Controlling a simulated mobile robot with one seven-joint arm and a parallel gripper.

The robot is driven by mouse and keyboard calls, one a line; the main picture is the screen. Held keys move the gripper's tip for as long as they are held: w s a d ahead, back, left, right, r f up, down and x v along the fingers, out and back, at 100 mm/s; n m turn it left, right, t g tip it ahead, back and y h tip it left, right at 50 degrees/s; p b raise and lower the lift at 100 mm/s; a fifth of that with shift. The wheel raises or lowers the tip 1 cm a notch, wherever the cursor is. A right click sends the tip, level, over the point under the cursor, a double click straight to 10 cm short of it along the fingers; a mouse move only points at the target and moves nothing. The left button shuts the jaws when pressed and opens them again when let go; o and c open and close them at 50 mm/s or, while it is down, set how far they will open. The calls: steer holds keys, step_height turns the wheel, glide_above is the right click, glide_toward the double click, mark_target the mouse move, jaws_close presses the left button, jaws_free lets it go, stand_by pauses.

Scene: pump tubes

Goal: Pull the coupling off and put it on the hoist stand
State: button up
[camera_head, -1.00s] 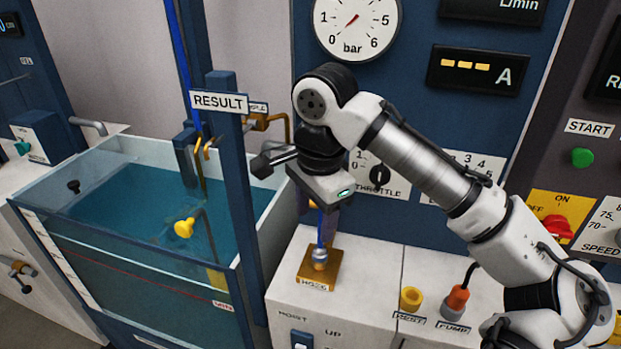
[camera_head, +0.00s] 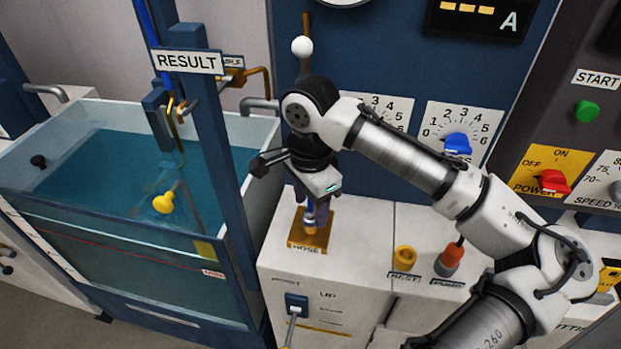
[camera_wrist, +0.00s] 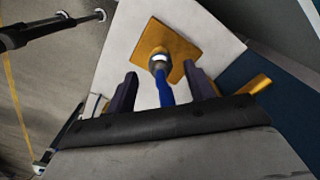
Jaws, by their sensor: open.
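The coupling (camera_head: 311,229) is a silver collar on the end of a blue hose. It stands on a brass plate (camera_head: 297,240) labelled HOSE on the white cabinet top. The wrist view shows the coupling (camera_wrist: 158,61) and its blue hose (camera_wrist: 165,92). My gripper (camera_head: 312,207) is open, pointing down just above the coupling, with its dark fingers either side of the hose. In the wrist view my gripper (camera_wrist: 163,78) has gaps on both sides of the hose. The hoist stand (camera_head: 404,257) appears to be the empty yellow cup right of the plate; its small label is hard to read.
An orange plug (camera_head: 450,258) labelled PUMP stands right of the yellow cup. The water tank (camera_head: 225,275) and blue RESULT post (camera_head: 222,160) stand left. A hoist lever (camera_head: 294,318) is on the cabinet front. The panel with knobs (camera_head: 458,144) stands behind.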

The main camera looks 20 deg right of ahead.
mark_target(310, 214)
steer(key=shift+f, duration=1.7)
jaws_close()
steer(key=shift+r+p, duration=0.7)
steer(key=shift+p, duration=0.15)
steer(key=shift+r+p, duration=1.9)
steer(key=shift+p, duration=0.05)
